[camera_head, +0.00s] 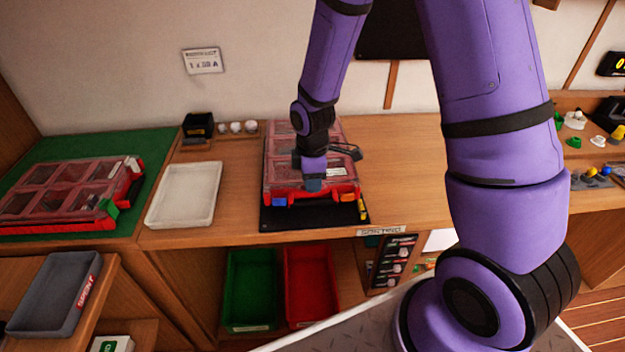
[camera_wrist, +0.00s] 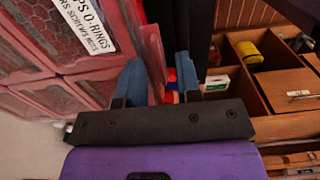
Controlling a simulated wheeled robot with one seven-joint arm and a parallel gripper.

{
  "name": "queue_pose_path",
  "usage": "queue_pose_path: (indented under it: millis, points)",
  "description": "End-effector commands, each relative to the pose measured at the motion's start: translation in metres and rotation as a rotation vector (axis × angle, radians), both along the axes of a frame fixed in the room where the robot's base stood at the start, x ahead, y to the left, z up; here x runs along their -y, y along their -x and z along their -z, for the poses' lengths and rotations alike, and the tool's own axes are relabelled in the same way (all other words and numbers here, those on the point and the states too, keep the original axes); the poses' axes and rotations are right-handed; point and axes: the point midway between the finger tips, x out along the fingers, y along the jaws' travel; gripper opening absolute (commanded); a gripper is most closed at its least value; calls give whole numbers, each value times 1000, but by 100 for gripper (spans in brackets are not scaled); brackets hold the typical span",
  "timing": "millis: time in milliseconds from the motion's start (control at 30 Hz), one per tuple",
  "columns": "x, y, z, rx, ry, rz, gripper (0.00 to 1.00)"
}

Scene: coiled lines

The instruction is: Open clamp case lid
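A red case with a clear red-tinted, divided lid (camera_head: 283,160) stands on a black mat (camera_head: 285,217) at the middle of the bench. In the wrist view the lid (camera_wrist: 55,100) fills the left side, with a white label reading "O-RINGS" and "SCREWS MISC". My gripper's blue fingers (camera_wrist: 160,80) are apart, with the case's clear red edge showing between them. I cannot tell whether they touch it. The lid looks down.
A similar red case (camera_head: 60,190) lies on a green mat at the left. An empty white tray (camera_head: 184,194) sits between the cases. Green (camera_head: 250,287) and red (camera_head: 310,282) bins are on the shelf below. A grey tray (camera_head: 55,290) is at lower left.

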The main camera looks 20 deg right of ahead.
Motion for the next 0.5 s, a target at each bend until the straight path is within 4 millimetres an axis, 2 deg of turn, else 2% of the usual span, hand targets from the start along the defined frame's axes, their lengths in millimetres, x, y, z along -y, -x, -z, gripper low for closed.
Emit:
queue_pose_path:
  millis: [333,367,467,500]
  points:
    - [0,0,3,1,0,0,32]
    - [0,0,3,1,0,0,27]
    - [0,0,3,1,0,0,4]
    - [0,0,3,1,0,0,0]
